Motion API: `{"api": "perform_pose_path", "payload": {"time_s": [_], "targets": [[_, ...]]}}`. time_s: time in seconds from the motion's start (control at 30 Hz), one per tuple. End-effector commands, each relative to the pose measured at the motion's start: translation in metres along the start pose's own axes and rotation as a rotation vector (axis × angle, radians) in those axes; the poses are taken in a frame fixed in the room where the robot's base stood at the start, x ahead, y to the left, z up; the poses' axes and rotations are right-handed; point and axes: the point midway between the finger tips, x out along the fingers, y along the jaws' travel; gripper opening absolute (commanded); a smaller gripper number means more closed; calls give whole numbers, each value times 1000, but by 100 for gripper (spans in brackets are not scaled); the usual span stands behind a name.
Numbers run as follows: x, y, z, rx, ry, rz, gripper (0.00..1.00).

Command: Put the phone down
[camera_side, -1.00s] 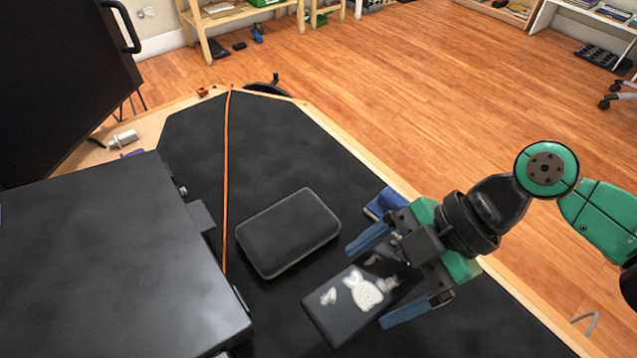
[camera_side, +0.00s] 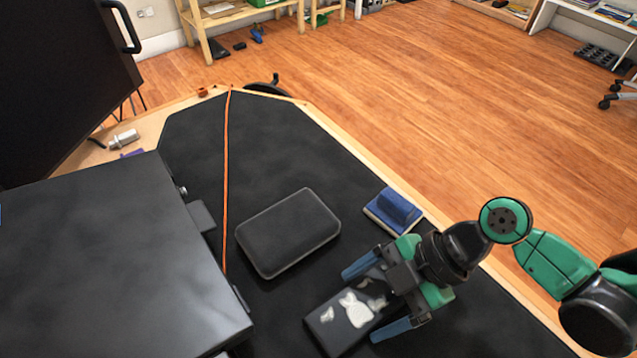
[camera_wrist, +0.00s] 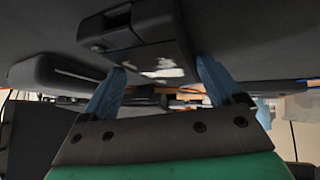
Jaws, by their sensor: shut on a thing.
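The phone (camera_side: 343,318) is a dark slab with pale markings on its upper face, at the lower middle of the side view. My gripper (camera_side: 366,303) has its blue fingers along two opposite sides of the phone and is shut on it. In the wrist view the phone (camera_wrist: 158,66) shows between the blue fingers of my gripper (camera_wrist: 162,78). The phone is low over the black mat (camera_side: 470,322); I cannot tell whether it touches it.
A dark rounded case (camera_side: 288,232) lies on the mat left of and behind the phone. A blue block-like thing with a pale base (camera_side: 394,210) lies near the mat's right edge. A large black box (camera_side: 100,260) fills the left. An orange cord (camera_side: 227,180) crosses the mat.

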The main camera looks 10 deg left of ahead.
Motion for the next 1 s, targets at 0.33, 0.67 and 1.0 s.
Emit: {"api": "perform_pose_path", "payload": {"time_s": [0.33, 0.67, 1.0], "targets": [[0, -1, 0, -1, -1, -3, 100], [-44, 0, -1, 3, -1, 2, 100], [-104, 0, -1, 3, 0, 2, 100]]}}
